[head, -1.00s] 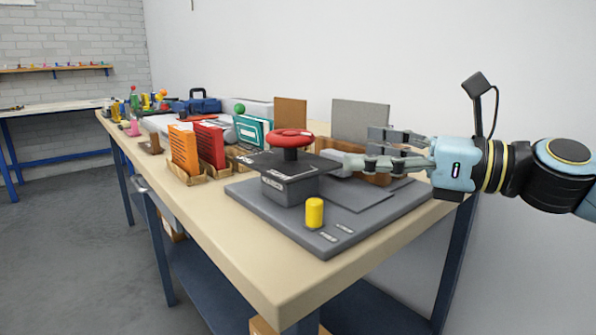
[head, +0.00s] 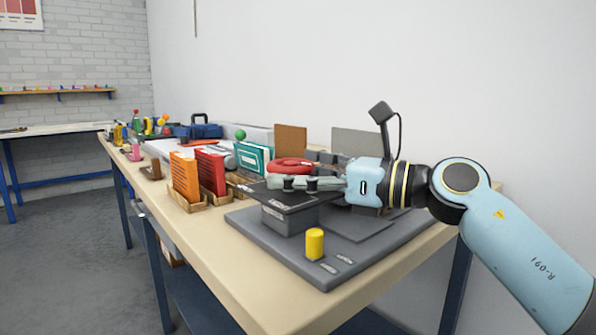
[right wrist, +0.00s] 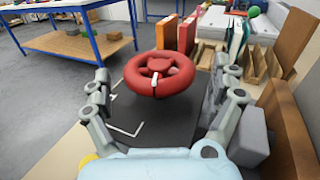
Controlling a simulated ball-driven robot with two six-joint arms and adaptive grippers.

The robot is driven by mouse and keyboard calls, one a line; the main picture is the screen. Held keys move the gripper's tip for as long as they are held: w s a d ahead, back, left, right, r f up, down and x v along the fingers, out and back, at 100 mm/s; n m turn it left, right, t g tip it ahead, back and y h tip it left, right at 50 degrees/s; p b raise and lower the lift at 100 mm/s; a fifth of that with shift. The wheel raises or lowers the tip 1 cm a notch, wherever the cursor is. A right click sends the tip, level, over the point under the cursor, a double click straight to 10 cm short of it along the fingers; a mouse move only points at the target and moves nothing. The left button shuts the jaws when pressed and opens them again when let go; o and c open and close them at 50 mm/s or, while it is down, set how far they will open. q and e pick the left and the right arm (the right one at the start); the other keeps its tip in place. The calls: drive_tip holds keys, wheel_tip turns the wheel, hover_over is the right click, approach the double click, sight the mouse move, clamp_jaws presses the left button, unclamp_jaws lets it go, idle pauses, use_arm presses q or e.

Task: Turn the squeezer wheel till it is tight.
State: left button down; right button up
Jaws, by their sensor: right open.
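The squeezer wheel is a red ring (head: 290,165) on top of a dark press block (head: 290,212) that stands on a grey base plate (head: 345,236). In the right wrist view the red wheel (right wrist: 160,74) shows whole, with red spokes and a white mark on its near side. My right gripper (head: 300,183) reaches in from the right at the wheel. In the right wrist view its open fingers (right wrist: 168,98) stand to either side of the wheel, apart from it. In the head view the fingers hide the wheel's stem. My left gripper is not in view.
A yellow cylinder (head: 314,243) stands on the base plate's front part. Orange books (head: 185,177) and red books (head: 210,172) stand in holders left of the press. A brown board (head: 291,140) and a grey board stand behind. The table's front edge is clear.

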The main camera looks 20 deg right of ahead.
drive_tip(key=shift+w+a, duration=0.15)
drive_tip(key=c, duration=1.2)
drive_tip(key=m+t+h+p, duration=0.1)
drive_tip(key=p, duration=0.2)
drive_tip(key=m+t+h+p, duration=0.1)
drive_tip(key=h+p, duration=0.1)
drive_tip(key=p, duration=0.1)
drive_tip(key=shift+a+r+m, duration=0.15)
drive_tip(key=shift+r+m, duration=0.15)
drive_tip(key=shift+r, duration=0.1)
drive_tip(key=shift+f+t+h+p, duration=0.2)
drive_tip(key=shift+t+h+p, duration=0.1)
drive_tip(key=shift+h+p, duration=0.1)
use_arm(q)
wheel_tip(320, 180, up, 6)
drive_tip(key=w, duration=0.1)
use_arm(e)
drive_tip(key=shift+f, duration=0.15)
